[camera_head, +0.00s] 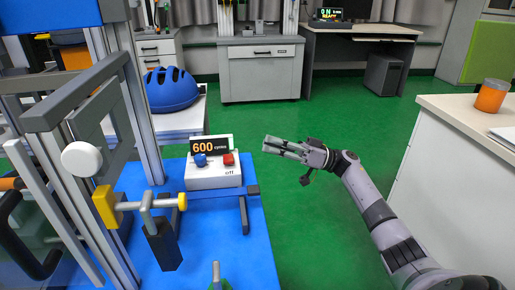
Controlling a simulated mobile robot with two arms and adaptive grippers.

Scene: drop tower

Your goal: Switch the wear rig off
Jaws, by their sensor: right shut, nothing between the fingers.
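The wear rig's control box (212,178) is white and stands on the blue mat of the bench. It has a display (211,146) reading "600 cycles", a blue knob or button (200,160) on the left and a red one (228,159) on the right. A small label on its front right looks like "off". My right gripper (267,145) is shut and empty, in the air to the right of the box, pointing left and apart from it. My left gripper is not in view.
A metal frame (132,85) with a yellow clamp (106,207) stands at the left. A blue helmet (171,89) sits behind it. A white counter (450,160) with an orange cup (491,96) is at the right. Green floor (310,215) lies open between.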

